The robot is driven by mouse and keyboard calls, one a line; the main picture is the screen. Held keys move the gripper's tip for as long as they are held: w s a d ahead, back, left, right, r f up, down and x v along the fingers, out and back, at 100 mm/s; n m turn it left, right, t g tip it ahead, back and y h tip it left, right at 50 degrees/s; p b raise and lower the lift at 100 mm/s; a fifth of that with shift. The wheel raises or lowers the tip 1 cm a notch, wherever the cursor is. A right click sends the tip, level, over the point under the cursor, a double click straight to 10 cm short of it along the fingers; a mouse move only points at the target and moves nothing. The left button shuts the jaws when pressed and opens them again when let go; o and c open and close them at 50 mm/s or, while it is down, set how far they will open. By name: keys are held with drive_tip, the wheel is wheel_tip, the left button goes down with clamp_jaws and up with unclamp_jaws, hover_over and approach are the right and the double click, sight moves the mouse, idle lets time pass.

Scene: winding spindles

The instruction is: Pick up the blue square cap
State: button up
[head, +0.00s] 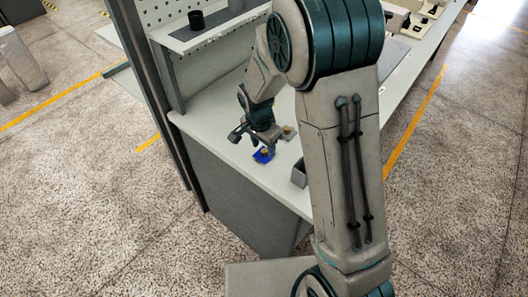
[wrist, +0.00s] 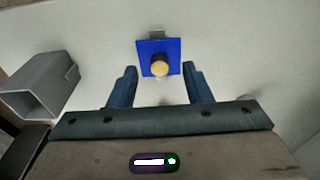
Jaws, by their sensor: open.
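In the head view the cap (head: 263,156) is near the bench's front edge, just below my gripper (head: 260,148). My gripper (wrist: 159,82) is open and empty in the wrist view. Its two fingers point toward the cap, one to each side of its near part. I cannot tell how high the fingers are above the bench.
A grey open box (wrist: 42,85) stands left of my gripper in the wrist view; a grey box (head: 299,173) shows beside my arm in the head view. A small tan-topped piece (head: 288,131) sits behind the cap. A shelf (head: 210,33) with a black cup (head: 196,20) stands behind.

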drive_tip(key=shift+d+f, duration=0.1)
drive_tip(key=shift+f, duration=0.7)
clamp_jaws()
drive_tip(key=shift+w+r, duration=0.1)
drive_tip(key=shift+r, duration=0.1)
